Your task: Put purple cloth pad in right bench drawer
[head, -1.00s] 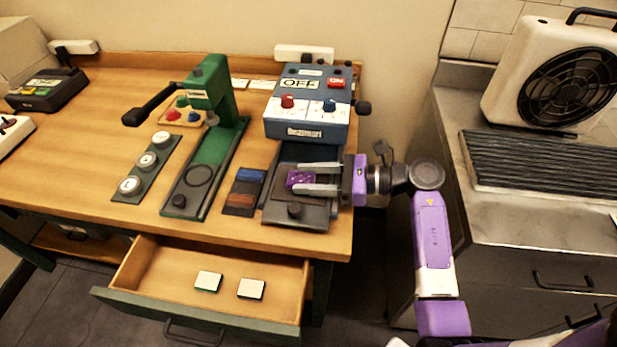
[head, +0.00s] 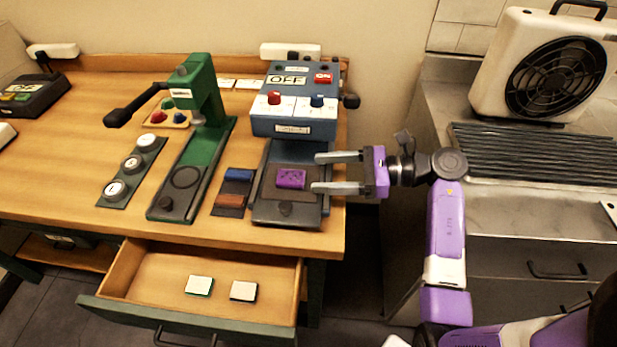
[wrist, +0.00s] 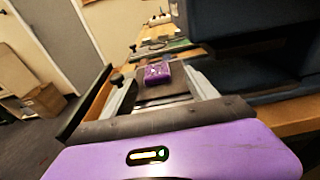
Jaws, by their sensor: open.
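The purple cloth pad (head: 291,179) lies on the dark lower plate (head: 284,213) of the blue press; it also shows in the wrist view (wrist: 157,73). My gripper (head: 316,172) is open and empty, just right of the pad, with its fingers pointing left toward it. In the wrist view the pad lies ahead, between the lines of the two fingers (wrist: 160,88). The bench drawer (head: 150,275) below the front edge is pulled open. Two small white-topped pads (head: 199,285) (head: 243,291) lie in it, with bare wood around them.
The blue press head (head: 299,110) stands close behind the plate. A holder with blue and brown pads (head: 233,190) and a green lever press (head: 190,150) stand to the left. A metal counter with a fan heater (head: 550,65) is at right, across a gap.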

